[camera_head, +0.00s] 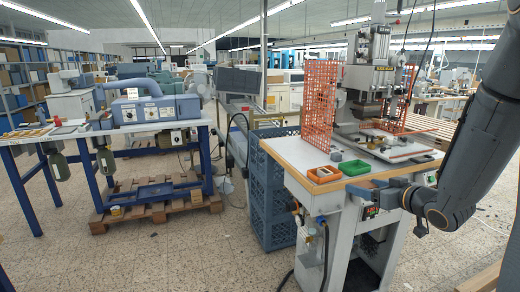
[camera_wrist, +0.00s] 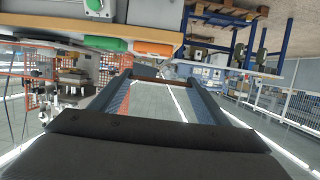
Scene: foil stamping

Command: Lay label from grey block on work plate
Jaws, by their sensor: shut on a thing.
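My gripper (camera_head: 366,187) is at the front of the press table, at the end of my arm coming from the right. In the wrist view its two blue-grey fingers (camera_wrist: 164,80) reach forward, and a thin reddish-brown piece (camera_wrist: 150,80) spans between their tips. I cannot tell whether it is the label. A small grey block (camera_head: 336,155) stands on the table behind the trays, beyond my gripper; no label can be made out on it. The work plate cannot be told apart for sure among the flat parts under the press head.
The stamping press (camera_head: 372,75) stands between orange mesh guards (camera_head: 319,95). An orange tray (camera_head: 324,174) and a green tray (camera_head: 354,168) lie near the table's front edge. Blue crates (camera_head: 271,200) stand left of the table. A blue-legged bench (camera_head: 150,125) is farther left; floor lies between.

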